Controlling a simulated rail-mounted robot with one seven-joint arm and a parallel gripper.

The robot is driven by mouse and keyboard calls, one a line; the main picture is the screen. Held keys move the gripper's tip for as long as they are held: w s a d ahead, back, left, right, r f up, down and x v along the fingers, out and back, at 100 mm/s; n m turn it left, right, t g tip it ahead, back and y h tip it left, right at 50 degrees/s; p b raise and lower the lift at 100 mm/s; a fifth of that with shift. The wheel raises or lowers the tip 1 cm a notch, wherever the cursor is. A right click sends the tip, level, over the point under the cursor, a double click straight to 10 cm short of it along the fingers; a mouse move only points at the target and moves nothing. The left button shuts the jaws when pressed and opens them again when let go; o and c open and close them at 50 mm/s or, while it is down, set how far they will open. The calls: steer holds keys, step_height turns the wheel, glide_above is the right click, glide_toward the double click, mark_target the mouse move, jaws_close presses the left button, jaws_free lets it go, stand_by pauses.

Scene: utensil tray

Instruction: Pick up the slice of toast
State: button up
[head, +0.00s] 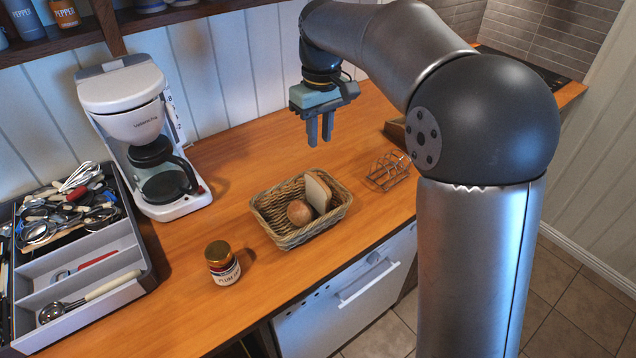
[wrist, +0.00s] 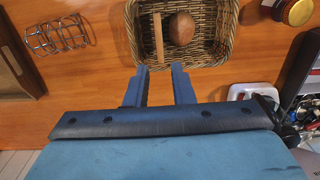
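The slice of toast (head: 318,192) stands on edge in the wicker basket (head: 267,222), leaning toward its right side in the head view. In the wrist view the toast (wrist: 158,40) shows as a thin upright strip. My gripper (head: 319,142) is open and empty, fingers pointing down, above the counter behind the basket. In the wrist view my gripper's fingers (wrist: 161,68) show apart, near the basket's edge, with nothing between them.
A wire toast rack (head: 388,171) stands right of the basket. A jar with a gold lid (head: 222,262) stands to its left front. A white coffee maker (head: 140,130) and a grey utensil tray (head: 128,235) are farther left. The counter (head: 240,175) around the basket is mostly clear.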

steer(key=p, duration=0.1)
glide_above(317, 190)
steer(key=f, duration=1)
steer(key=shift+w+f, duration=0.25)
steer(key=shift+f, duration=0.1)
steer(key=shift+w+f+p, duration=0.2)
steer(key=shift+f+p, duration=0.8)
steer(key=shift+f, duration=2.2)
jaws_close()
